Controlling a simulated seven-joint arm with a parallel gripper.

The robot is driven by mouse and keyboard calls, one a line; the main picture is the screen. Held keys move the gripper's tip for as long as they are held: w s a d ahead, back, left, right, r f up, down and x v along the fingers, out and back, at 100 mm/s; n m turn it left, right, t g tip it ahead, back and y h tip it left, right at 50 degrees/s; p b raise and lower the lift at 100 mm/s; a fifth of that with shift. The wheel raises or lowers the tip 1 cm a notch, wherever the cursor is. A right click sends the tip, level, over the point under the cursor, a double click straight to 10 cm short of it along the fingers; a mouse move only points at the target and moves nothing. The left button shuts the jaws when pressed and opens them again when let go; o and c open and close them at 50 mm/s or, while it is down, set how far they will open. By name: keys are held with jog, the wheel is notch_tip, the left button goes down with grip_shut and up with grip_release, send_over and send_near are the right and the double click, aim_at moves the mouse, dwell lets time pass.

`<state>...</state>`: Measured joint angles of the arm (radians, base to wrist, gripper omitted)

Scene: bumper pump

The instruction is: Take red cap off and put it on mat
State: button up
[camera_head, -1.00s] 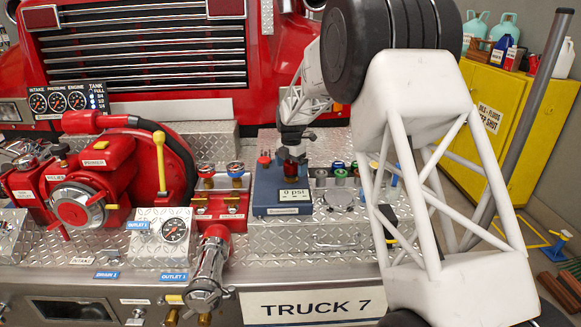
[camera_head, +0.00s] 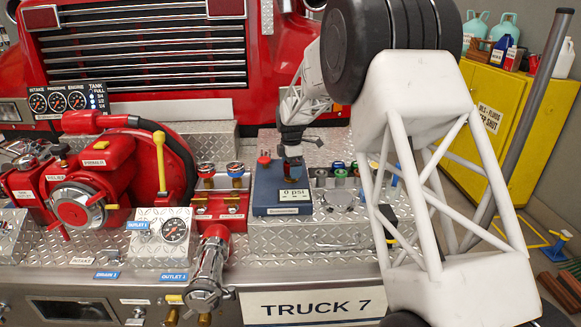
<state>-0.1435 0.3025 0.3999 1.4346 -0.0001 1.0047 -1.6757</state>
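A blue-grey gauge box (camera_head: 268,196) with a "0 psi" display stands on the diamond-plate deck. A small red cap (camera_head: 264,159) sits on its top at the left. My gripper (camera_head: 292,154) points down just right of this cap, over the back right part of the box. A small bit of red shows at the fingertips, too small to tell what it is. The fingers are small and dark, so I cannot tell whether they are open or shut. I cannot clearly pick out the mat; a flat grey round piece (camera_head: 339,198) lies right of the box.
A red pump (camera_head: 92,180) with a hose is at the left. My arm covers the right side.

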jog(key=c, duration=1.4)
jog(key=shift+r, duration=1.7)
jog(key=shift+r, duration=1.85)
